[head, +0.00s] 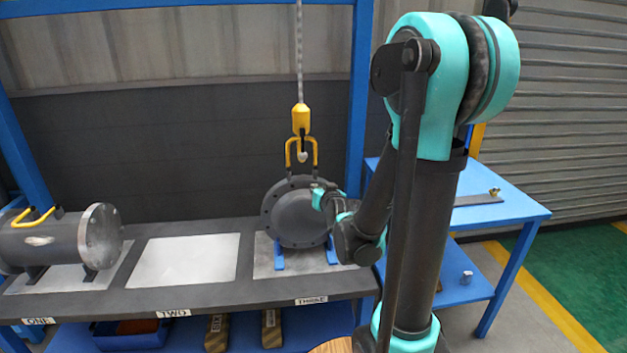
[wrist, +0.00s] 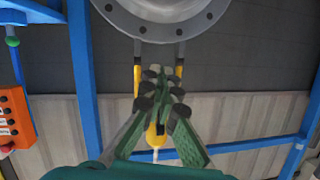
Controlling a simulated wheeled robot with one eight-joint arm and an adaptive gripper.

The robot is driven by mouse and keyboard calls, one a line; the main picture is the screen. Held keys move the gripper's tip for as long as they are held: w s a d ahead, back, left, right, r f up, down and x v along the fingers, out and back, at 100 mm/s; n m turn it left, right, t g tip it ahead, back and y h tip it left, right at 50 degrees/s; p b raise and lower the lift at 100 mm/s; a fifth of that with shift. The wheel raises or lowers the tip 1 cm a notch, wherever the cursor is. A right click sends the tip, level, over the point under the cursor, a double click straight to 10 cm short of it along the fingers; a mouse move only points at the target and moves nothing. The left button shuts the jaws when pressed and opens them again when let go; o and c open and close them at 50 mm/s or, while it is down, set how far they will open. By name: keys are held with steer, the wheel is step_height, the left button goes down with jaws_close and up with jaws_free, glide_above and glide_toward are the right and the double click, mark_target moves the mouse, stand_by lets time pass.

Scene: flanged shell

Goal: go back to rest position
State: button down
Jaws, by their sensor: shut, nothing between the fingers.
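My gripper (head: 318,192) is in front of the dark grey flanged shell (head: 296,218) at station THREE in the head view. Its fingers also show in the wrist view (wrist: 162,86), shut and empty. The shell stands upright on blue supports (head: 332,250), with a yellow handle (head: 315,152) on top. A yellow crane hook (head: 301,120) hangs on a chain at the handle; I cannot tell whether it is engaged. In the wrist view the picture is upside down: the shell's bolted rim (wrist: 160,30) is at the top, and my fingers partly cover the handle and hook.
A grey cylinder (head: 60,240) with a flanged end lies at station ONE. The plate at station TWO (head: 185,261) is bare. A blue post (head: 360,100) stands close behind my arm. A blue side table (head: 510,207) is at right. An orange button box (wrist: 16,118) shows in the wrist view.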

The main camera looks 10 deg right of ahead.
steer(key=shift+s+f, duration=0.3)
steer(key=s+d+f+g, duration=0.2)
steer(key=s+f+g, duration=0.1)
steer(key=s, duration=0.5)
steer(key=s+d+f+g+h, duration=0.1)
steer(key=s+f+g, duration=0.3)
steer(key=s, duration=0.5)
steer(key=s+d+f+g+h, duration=0.1)
steer(key=s+d+f+g, duration=0.2)
steer(key=s+f, duration=0.2)
steer(key=s, duration=0.3)
steer(key=shift+s+f+g, duration=0.25)
steer(key=shift+s+g, duration=0.05)
steer(key=shift+s, duration=0.05)
